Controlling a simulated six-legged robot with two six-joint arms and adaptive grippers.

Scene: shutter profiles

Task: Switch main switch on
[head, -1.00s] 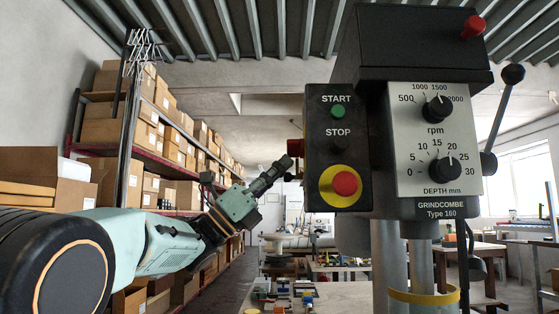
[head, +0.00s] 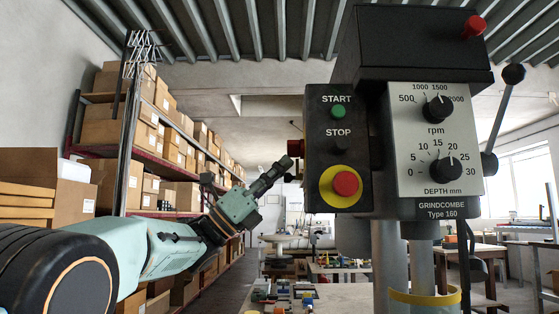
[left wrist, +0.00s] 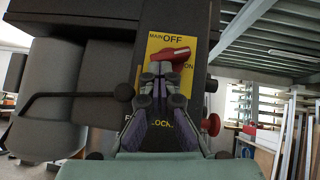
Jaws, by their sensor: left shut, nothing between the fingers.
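The main switch's red handle (left wrist: 170,54) sits on a yellow plate (left wrist: 160,42) marked MAIN, OFF and ON in the left wrist view. The handle lies nearly level, its right end just above the ON mark. In the head view, a red part (head: 296,147) stands out from the drill head's left side. My left gripper (head: 284,164) is shut and empty just below that part. In the left wrist view its fingertips (left wrist: 158,72) overlap the handle's lower left edge; I cannot tell if they touch. The fingers hide the plate's lower part. My right gripper is not in view.
The drill head's front carries a green START button (head: 338,111), a STOP button (head: 341,146), a red mushroom button (head: 345,183) and a dial panel (head: 435,140). A ball-ended lever (head: 500,110) stands at right. Shelves of cartons (head: 130,180) line the left wall.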

